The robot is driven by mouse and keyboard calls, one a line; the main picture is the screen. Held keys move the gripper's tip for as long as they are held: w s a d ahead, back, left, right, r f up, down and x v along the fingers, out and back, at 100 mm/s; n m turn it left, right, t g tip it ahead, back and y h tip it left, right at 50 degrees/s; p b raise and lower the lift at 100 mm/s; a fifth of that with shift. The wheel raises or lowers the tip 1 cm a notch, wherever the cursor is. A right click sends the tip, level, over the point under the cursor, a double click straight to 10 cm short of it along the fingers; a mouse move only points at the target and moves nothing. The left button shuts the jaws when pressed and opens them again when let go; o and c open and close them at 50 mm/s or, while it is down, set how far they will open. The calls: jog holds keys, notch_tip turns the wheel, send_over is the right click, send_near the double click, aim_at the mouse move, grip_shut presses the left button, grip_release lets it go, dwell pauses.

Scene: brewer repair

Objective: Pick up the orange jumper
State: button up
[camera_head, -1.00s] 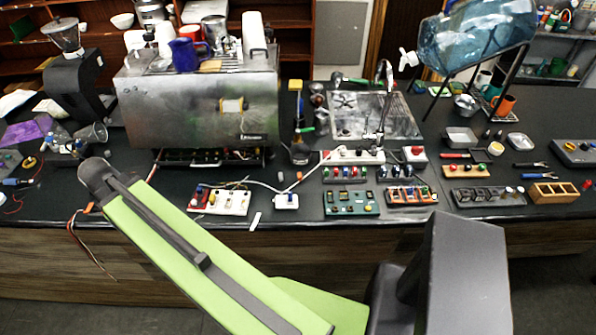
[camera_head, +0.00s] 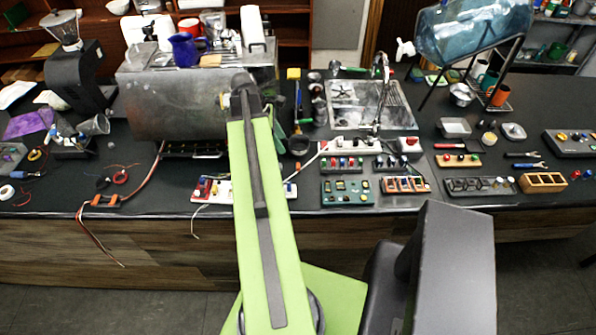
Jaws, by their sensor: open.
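No piece can be singled out with certainty as the orange jumper. An orange-brown wire (camera_head: 148,178) runs along the counter at left to a small orange block (camera_head: 104,201) at the front edge, with thin wires hanging below it. A board with orange and white slots (camera_head: 405,185) lies right of centre. My green arm reaches up across the middle of the view, its dark end joint in front of the steel brewer (camera_head: 165,100). My gripper is not visible; it may be hidden behind the arm. The arm covers part of the red-and-white board (camera_head: 213,190).
Several small component boards, such as a green one (camera_head: 347,192), crowd the counter at centre and right. A sink (camera_head: 365,105) with a tall tap and a water bottle (camera_head: 470,32) stand behind. The dark counter (camera_head: 60,195) is fairly clear at front left.

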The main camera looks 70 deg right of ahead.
aim_at(298, 168)
jog(key=b+x, duration=1.1)
jog(key=x, duration=0.3)
jog(key=shift+d, duration=0.1)
jog(key=shift+r, duration=0.15)
jog(key=shift+c, duration=0.4)
grip_shut()
